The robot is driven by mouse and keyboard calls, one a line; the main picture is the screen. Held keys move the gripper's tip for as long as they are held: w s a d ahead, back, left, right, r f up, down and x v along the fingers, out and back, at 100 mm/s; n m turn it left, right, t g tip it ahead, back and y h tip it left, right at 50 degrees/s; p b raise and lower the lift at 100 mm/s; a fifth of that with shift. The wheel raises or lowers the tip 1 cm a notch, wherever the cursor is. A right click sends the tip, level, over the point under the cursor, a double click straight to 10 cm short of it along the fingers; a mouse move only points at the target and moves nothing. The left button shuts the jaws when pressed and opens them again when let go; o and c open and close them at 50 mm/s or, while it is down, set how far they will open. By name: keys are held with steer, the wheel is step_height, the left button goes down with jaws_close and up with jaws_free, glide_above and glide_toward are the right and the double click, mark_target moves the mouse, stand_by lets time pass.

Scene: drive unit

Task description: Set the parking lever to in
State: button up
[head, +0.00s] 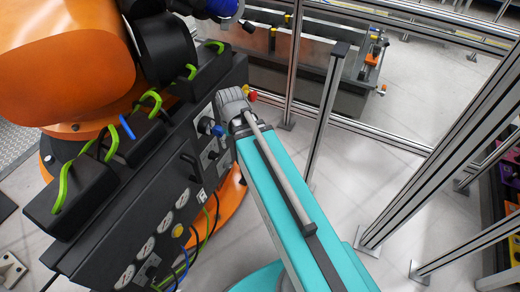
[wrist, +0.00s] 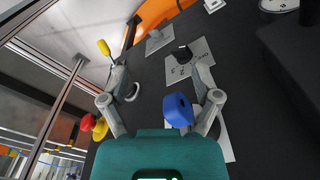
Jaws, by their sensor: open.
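My gripper (head: 232,103) is at the end of the teal arm, close to the face of the dark control panel (head: 150,205). In the wrist view my gripper (wrist: 160,68) is open, its two fingers spread wide with nothing held. A blue knob (wrist: 178,109) stands just inside the right finger and seems very near or touching it; it also shows in the head view (head: 206,126). A pale plate with a black control (wrist: 182,54) lies ahead between the fingers. I cannot read which control is the parking lever or its set position.
Red (wrist: 87,122) and yellow (wrist: 104,47) knobs are at the left finger's side. Gauges (head: 125,277) and hoses line the panel's lower part. An orange machine (head: 70,65) stands behind it. Metal posts (head: 325,110) rise right of my arm, with open floor between.

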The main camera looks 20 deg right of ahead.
steer(key=w+d+f+n+t+b, duration=0.2)
steer(key=w+d+f+b, duration=0.6)
steer(key=d+f+b, duration=0.2)
steer(key=w+d+f+n+t+b, duration=0.2)
steer(key=w+d+f+b, duration=0.6)
steer(key=f+b, duration=0.7)
steer(key=shift+w+d+f+n+t+h+b, duration=0.15)
steer(key=shift+w+d+n+t+h+b, duration=0.35)
steer(key=shift+d, duration=0.6)
steer(key=shift+s+f, duration=0.15)
steer(key=shift+f, duration=0.05)
steer(key=b+x, duration=1.2)
steer(key=x, duration=0.1)
steer(key=shift+s+a+f, duration=0.15)
steer(key=shift+a+f, duration=0.1)
steer(key=shift+f, duration=0.1)
